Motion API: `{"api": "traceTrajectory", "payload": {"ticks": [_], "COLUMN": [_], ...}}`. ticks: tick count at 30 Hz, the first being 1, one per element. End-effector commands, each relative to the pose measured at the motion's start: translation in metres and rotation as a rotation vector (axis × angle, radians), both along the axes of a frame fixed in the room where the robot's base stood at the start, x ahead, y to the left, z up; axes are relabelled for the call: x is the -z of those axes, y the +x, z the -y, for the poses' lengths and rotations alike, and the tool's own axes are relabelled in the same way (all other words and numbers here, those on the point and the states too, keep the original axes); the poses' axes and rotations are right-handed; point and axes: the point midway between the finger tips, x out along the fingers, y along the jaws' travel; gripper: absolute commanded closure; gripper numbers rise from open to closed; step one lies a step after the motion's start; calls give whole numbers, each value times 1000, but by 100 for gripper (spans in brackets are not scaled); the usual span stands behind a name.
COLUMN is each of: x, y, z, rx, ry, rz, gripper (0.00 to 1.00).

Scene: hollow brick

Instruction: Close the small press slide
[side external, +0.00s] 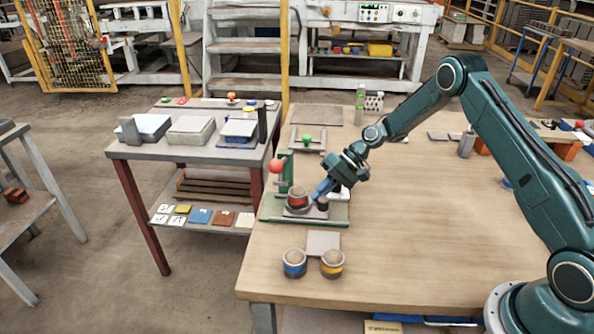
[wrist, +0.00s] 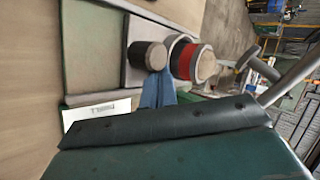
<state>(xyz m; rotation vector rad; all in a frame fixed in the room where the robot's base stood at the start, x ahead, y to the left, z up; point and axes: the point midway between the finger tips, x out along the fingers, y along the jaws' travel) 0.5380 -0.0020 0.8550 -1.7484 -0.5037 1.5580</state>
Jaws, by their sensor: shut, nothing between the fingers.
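The small press has a green upright (side external: 286,172), a lever with a red ball (side external: 277,166) and a green base (side external: 335,213) near the table's left edge. Its slide is a grey plate (side external: 317,214) with a black knob (side external: 323,204); the knob also shows in the wrist view (wrist: 148,55). A red-banded cup (side external: 298,201) stands beside the knob, on the side toward the upright; it also shows in the wrist view (wrist: 191,62). My gripper (side external: 317,195), with blue fingers (wrist: 157,90), is shut and empty, pointing down beside the knob and cup. I cannot tell whether it touches them.
A blue-banded cup (side external: 294,263) and a yellow-banded cup (side external: 332,263) stand at the table's front left, near a grey plate (side external: 323,243). A green-knobbed fixture (side external: 307,141) is behind the press. The middle of the wooden table (side external: 400,230) is clear.

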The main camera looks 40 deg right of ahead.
Motion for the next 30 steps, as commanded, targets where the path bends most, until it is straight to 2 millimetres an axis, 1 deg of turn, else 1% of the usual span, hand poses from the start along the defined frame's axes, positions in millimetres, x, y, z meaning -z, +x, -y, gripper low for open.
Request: {"api": "traceTrajectory", "payload": {"ticks": [10,14,21,24,30], "x": [0,0,1,0,0], "y": [2,10,32,36,38], "z": [-2,-11,-33,-36,-38], "rx": [-1,-3,-2,0,2], "ry": [0,0,0,1,1], "rz": [1,0,-1,0,4], "gripper": [100,100,100,100,100]}}
